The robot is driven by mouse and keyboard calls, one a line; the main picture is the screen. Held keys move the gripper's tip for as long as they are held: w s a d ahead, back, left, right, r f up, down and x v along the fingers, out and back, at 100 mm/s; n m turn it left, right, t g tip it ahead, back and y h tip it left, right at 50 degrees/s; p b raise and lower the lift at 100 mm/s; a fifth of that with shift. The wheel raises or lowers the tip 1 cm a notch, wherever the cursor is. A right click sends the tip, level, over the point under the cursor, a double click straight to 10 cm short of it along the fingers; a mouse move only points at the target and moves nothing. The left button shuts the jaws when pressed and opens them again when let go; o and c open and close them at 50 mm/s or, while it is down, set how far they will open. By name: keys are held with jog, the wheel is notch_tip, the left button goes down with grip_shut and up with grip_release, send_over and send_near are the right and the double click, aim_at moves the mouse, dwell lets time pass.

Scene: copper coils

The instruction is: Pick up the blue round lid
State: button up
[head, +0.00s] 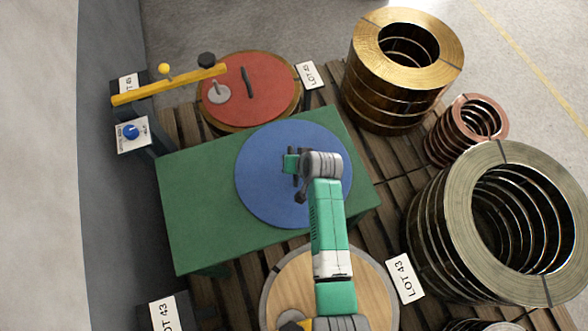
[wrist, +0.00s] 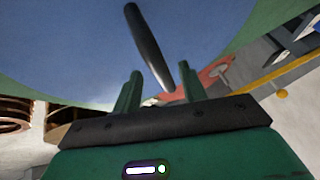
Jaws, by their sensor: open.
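The blue round lid (head: 262,185) lies flat on the green table (head: 195,225) in the head view. In the wrist view the lid (wrist: 70,50) fills much of the upper picture, with its dark bar handle (wrist: 146,42) running down toward the gap between my fingers. My gripper (head: 288,163) is over the lid near its middle and hides most of the handle in the head view. In the wrist view my gripper (wrist: 160,75) has its two green fingers apart, one on each side of the handle's lower end. I cannot tell whether they touch it.
A red round lid (head: 270,90) with a dark handle lies behind the table, near a yellow bar (head: 170,85). Gold (head: 380,95), copper (head: 445,140) and large grey-brass coils (head: 425,240) stand at the right. A wooden disc (head: 290,275) lies in front.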

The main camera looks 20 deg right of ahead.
jog(key=b+x, duration=0.1)
jog(key=x, duration=0.3)
jog(key=shift+w+a+r, duration=0.1)
jog(key=shift+r, duration=0.05)
grip_shut()
jog(key=shift+r, duration=0.1)
